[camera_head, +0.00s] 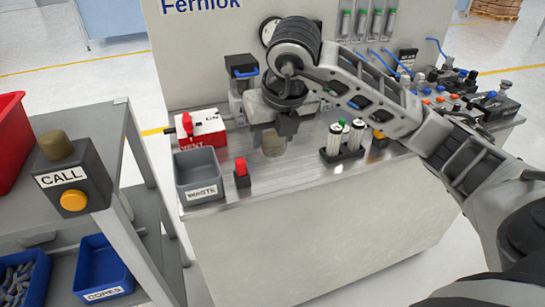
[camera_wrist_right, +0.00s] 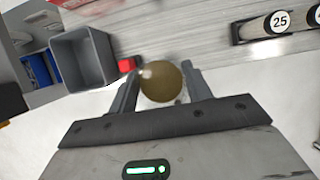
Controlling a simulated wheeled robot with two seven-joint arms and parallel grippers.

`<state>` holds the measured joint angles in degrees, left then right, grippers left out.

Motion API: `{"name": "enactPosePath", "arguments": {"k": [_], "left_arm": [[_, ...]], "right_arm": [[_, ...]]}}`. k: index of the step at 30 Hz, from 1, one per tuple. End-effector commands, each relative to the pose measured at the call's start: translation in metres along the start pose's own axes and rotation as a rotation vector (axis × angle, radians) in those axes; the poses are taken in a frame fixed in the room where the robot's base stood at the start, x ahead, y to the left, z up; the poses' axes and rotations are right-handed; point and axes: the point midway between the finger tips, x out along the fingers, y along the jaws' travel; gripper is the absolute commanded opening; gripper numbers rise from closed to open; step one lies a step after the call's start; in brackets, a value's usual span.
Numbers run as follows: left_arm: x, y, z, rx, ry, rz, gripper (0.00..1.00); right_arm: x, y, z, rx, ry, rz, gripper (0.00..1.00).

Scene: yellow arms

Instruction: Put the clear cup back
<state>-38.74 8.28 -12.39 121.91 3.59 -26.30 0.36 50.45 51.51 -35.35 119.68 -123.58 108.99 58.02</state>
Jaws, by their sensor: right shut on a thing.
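The clear cup (camera_head: 273,144) shows as a small brownish see-through shape below my right gripper (camera_head: 276,128) in the head view, over the grey bench top. In the right wrist view the cup (camera_wrist_right: 162,84) is a round olive-brown shape between the two fingers of my right gripper (camera_wrist_right: 159,76), which is shut on it. I cannot tell whether its base touches the bench. The gripper hides part of its upper side in the head view. My left gripper is not in view.
A grey WASTE bin (camera_head: 199,190) and a red-topped block (camera_head: 242,172) stand to the left of the cup. A black rack (camera_head: 342,150) with white cylinders stands to the right. A red and white VENT box (camera_head: 200,128) is behind the bin. The front bench strip is clear.

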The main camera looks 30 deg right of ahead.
Motion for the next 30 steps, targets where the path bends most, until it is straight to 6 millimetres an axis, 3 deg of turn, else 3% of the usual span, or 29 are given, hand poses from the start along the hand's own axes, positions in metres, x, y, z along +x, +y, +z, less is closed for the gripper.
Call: {"name": "enactPosePath", "arguments": {"k": [1,6,14,18,30], "left_arm": [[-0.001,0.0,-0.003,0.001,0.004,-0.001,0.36],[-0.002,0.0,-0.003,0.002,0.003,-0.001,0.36],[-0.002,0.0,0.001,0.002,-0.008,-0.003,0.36],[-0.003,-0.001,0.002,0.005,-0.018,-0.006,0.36],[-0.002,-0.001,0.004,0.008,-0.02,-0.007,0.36]], "right_arm": [[0.014,-0.003,0.002,0.002,0.008,-0.003,0.28],[0.046,-0.01,0.011,0.0,0.004,-0.002,0.28],[0.069,-0.015,0.017,0.0,0.004,-0.001,0.28],[0.088,-0.015,0.01,-0.003,0.005,0.0,0.28],[0.099,-0.014,0.006,-0.002,0.0,0.001,0.28]]}}
